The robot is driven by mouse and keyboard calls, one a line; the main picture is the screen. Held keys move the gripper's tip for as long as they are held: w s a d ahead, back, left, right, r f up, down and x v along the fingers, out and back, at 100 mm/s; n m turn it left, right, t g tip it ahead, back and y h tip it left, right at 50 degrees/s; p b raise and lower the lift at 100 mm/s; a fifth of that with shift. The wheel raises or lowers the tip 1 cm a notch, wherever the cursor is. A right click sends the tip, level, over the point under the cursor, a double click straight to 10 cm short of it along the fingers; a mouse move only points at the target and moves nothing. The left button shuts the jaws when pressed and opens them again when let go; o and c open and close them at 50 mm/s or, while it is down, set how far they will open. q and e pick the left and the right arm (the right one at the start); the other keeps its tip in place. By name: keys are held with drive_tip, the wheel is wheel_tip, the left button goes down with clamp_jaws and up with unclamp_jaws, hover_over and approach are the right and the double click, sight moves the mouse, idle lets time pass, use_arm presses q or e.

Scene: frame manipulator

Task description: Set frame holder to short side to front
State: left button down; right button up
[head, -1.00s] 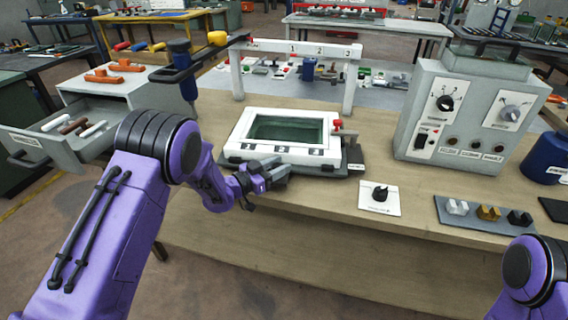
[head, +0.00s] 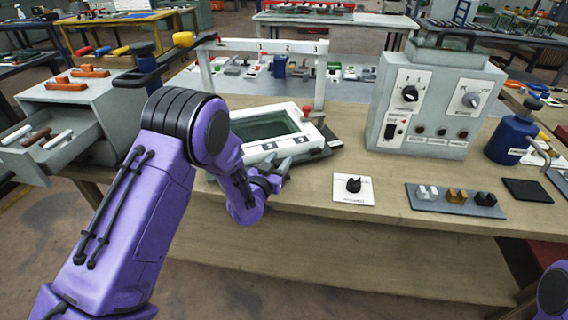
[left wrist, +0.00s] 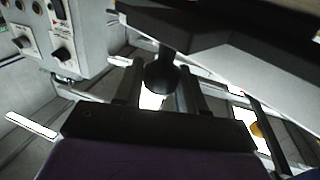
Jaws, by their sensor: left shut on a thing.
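The frame holder (head: 308,140), a white frame around a dark green panel, sits on the bench, turned askew. Its near labelled side slants up to the right, and a dark base shows at its right. My left gripper (head: 275,172) is at its near side, partly hidden by my forearm. In the left wrist view a black ball knob (left wrist: 162,76) under the holder's dark edge is between the fingers, and the gripper is shut on it. The holder's left part is hidden behind my arm. My right gripper is out of view; only part of that arm shows.
A white numbered rack (head: 262,46) stands behind the holder. A grey control box (head: 432,105) stands to the right. A black knob on a white plate (head: 353,188) lies right of my gripper. A drawer cabinet (head: 85,115) is at left. Bare bench lies in front.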

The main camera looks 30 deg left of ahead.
use_arm(q)
drive_tip(key=shift+w+d+r, duration=0.1)
drive_tip(key=shift+w, duration=0.05)
idle(0.3)
drive_tip(key=c, duration=0.8)
unclamp_jaws()
drive_tip(key=shift+s, duration=0.5)
drive_tip(key=s+b, duration=0.3)
drive_tip(key=s, duration=0.6)
drive_tip(key=shift+s+d, duration=0.15)
drive_tip(key=shift+s, duration=0.2)
